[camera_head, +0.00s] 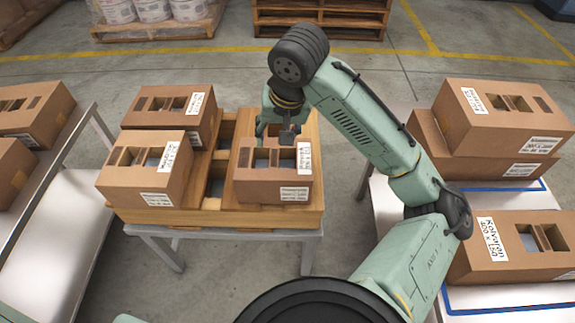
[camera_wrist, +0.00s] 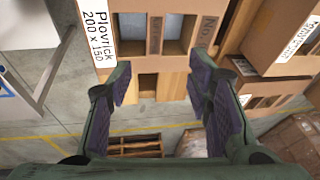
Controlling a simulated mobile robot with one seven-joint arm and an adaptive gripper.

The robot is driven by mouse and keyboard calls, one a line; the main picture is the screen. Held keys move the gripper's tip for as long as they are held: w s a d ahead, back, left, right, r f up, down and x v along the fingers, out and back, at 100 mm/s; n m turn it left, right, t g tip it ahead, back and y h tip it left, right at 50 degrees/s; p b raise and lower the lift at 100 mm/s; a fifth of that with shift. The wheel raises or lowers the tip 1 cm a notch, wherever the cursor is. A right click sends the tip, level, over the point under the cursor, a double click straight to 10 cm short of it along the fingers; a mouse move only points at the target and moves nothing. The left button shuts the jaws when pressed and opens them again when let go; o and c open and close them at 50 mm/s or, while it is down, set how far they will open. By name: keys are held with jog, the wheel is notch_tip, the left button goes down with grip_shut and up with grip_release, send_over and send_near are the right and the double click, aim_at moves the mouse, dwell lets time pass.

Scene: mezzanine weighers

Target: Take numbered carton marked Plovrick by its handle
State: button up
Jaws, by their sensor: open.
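The carton marked Plovrick (camera_wrist: 130,32) is at the top of the wrist view, its white label reading Plovrick 200 x 150. It is brown, with openings in its top and a cardboard strip between them. In the head view the carton beneath my gripper (camera_head: 248,190) appears to be this one, at the front right of the wooden tray (camera_head: 210,204); its label is too small to read there. My gripper (camera_head: 276,134) is open and empty above its far part. In the wrist view my gripper's fingers (camera_wrist: 160,78) are spread wide, with nothing between them.
Two other cartons (camera_head: 140,182) (camera_head: 165,112) stand on the tray's left side. A Kolvaren carton (camera_head: 505,268) sits on the right table, with stacked cartons (camera_head: 495,125) behind it. More cartons (camera_head: 35,112) are at left. Pallets (camera_head: 320,22) stand at the back.

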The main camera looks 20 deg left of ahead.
send_over(274, 158)
jog(key=s+d, duration=0.1)
jog(key=shift+g, duration=0.3)
notch_tip(274, 158, down, 5)
jog(key=shift+f, duration=0.1)
jog(key=shift+p+x, duration=0.4)
jog(key=shift+x, duration=2.5)
jog(key=shift+d, duration=0.2)
grip_shut()
